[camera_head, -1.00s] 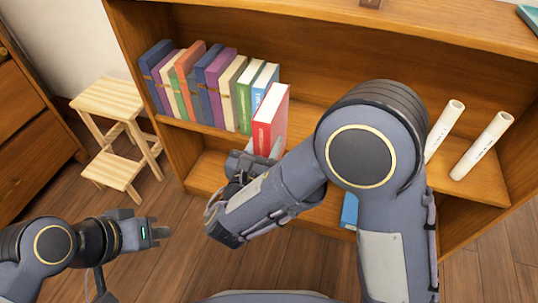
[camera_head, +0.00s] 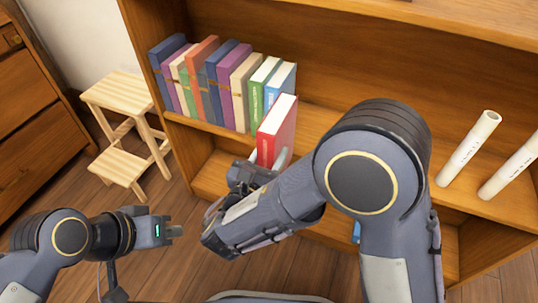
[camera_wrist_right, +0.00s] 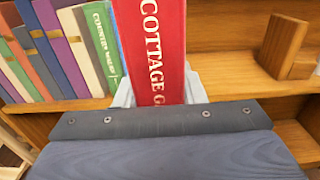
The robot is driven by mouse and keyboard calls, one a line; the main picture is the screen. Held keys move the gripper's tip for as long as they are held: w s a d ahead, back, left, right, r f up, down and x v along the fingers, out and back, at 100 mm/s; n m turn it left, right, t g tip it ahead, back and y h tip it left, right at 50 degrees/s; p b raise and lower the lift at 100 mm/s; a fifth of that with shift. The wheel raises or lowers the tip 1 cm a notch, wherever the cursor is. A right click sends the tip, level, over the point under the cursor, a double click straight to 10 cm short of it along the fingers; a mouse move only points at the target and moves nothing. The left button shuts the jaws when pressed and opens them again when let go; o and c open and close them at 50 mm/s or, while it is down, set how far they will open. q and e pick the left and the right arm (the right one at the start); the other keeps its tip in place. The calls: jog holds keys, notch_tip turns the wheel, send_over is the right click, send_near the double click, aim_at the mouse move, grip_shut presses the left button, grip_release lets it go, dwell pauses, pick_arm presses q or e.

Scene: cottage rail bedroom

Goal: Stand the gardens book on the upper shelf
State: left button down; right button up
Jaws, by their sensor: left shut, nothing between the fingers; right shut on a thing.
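The gardens book is red with white lettering reading "COTTAGE G" (camera_wrist_right: 158,45); it also shows in the head view (camera_head: 276,130). My right gripper (camera_wrist_right: 158,92) is shut on its lower part, one pale finger on each side, and holds it roughly upright. The book is in front of the upper shelf (camera_head: 318,122), near the right end of the book row; whether it touches the shelf cannot be told. A blue book (camera_head: 281,80) ends that row. My left gripper (camera_head: 174,232) is shut and empty, low at the left, away from the bookcase.
Several upright books (camera_head: 208,80) fill the upper shelf's left part. A wooden block-like piece (camera_wrist_right: 283,42) stands to the right of the book. Two pale tubes (camera_head: 468,150) lean at the right. A wooden step stool (camera_head: 118,92) stands left of the bookcase.

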jog(key=a+x, duration=0.2)
jog(key=x, duration=0.9)
jog(key=shift+w+f, duration=0.25)
jog(key=shift+f, duration=0.15)
dwell(0.6)
jog(key=o, duration=1.3)
jog(key=p+v, duration=0.2)
jog(key=v, duration=1.3)
